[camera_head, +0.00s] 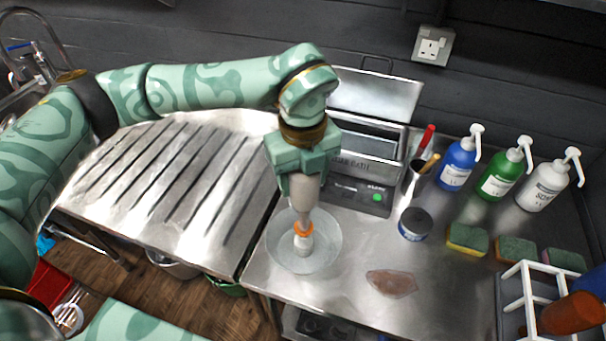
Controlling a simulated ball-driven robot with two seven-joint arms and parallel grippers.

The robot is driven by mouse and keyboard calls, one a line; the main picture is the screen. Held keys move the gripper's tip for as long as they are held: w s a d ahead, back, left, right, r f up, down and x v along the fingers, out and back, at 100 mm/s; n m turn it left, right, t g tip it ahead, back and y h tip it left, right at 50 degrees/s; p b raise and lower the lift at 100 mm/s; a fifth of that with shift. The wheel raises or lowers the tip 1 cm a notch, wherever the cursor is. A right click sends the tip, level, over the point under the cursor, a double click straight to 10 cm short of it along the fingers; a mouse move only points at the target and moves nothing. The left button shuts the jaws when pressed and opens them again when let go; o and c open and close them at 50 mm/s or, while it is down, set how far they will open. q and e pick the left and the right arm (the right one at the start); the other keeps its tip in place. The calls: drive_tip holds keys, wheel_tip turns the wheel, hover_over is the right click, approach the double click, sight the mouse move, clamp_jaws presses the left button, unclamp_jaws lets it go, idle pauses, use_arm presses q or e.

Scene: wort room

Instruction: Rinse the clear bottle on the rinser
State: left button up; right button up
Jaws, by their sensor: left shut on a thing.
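My left gripper (303,178) points straight down and is shut on the clear bottle (305,192). The bottle looks pale and cloudy. It is upside down, with its narrow neck pointing down. The rinser (276,247) is a round, shallow, pale dish on the steel counter, with a white and orange post at its middle. The bottle's neck is right over the orange top of the post; I cannot tell whether they touch. The gripper's fingers hide the bottle's upper part. My right gripper is not in view.
A steel bath unit (360,192) with a raised lid stands behind. A dark round tub (415,224), sponges (467,238), and blue (458,165), green (503,176) and white (545,184) pump bottles are at right. A white rack (528,290) holds a brown bottle (573,313). A brownish patch (392,283) lies in front.

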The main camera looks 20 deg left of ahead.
use_arm(q)
drive_tip(key=shift+f+b, duration=0.55)
drive_tip(key=shift+f, duration=0.3)
drive_tip(key=shift+r+p, duration=0.65)
drive_tip(key=shift+r, duration=0.45)
drive_tip(key=shift+f, duration=0.2)
